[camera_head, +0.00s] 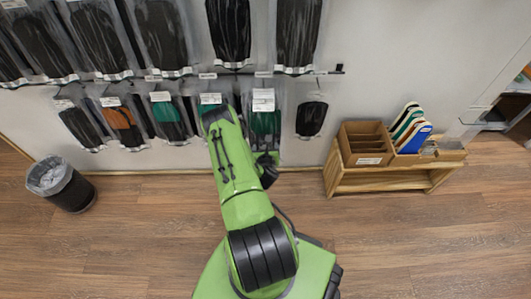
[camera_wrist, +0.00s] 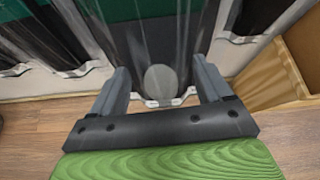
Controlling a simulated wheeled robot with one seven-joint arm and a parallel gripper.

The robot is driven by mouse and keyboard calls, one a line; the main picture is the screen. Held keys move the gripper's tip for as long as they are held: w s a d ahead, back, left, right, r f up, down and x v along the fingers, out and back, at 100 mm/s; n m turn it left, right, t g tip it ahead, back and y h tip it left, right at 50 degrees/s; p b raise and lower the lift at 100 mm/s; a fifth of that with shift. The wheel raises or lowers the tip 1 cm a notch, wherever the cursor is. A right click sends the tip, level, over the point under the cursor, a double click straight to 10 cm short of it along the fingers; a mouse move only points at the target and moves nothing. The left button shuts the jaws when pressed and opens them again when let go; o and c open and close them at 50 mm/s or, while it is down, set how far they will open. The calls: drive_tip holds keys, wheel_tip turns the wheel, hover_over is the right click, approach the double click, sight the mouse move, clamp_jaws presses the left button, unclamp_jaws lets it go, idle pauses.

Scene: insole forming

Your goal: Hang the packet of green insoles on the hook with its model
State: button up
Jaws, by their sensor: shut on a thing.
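A clear packet of green and dark insoles (camera_head: 265,123) with a white header tag is at the lower wall row, just right of my arm. My gripper (camera_head: 267,158) is at its lower end, partly hidden by my arm. In the wrist view my gripper (camera_wrist: 161,75) is shut on the lower part of the packet (camera_wrist: 148,45), one finger on each side. The packet hangs upright, close to the wall. I cannot tell whether its header is on a hook. Another green packet (camera_head: 167,115) hangs to the left in the same row.
Dark packets (camera_head: 230,28) hang in the upper row, and a small dark packet (camera_head: 311,118) hangs to the right. A wooden bench (camera_head: 385,178) bears a wooden box (camera_head: 363,143) and coloured insoles (camera_head: 408,130). A bin (camera_head: 62,183) stands at left. Floor between is clear.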

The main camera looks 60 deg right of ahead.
drive_tip(key=shift+w+d+p, duration=0.3)
drive_tip(key=shift+w+d, duration=0.1)
drive_tip(key=shift+d, duration=0.4)
drive_tip(key=shift+w+d+p, duration=0.25)
drive_tip(key=shift+w+d, duration=0.15)
drive_tip(key=shift+d, duration=0.35)
drive_tip(key=shift+b+x, duration=0.5)
drive_tip(key=shift+x, duration=0.45)
drive_tip(key=shift+a+f, duration=0.15)
drive_tip(key=o, duration=1)
drive_tip(key=shift+o, duration=0.2)
drive_tip(key=p+v, duration=1.3)
drive_tip(key=v, duration=0.2)
drive_tip(key=shift+a+p, duration=0.3)
drive_tip(key=shift+p, duration=0.1)
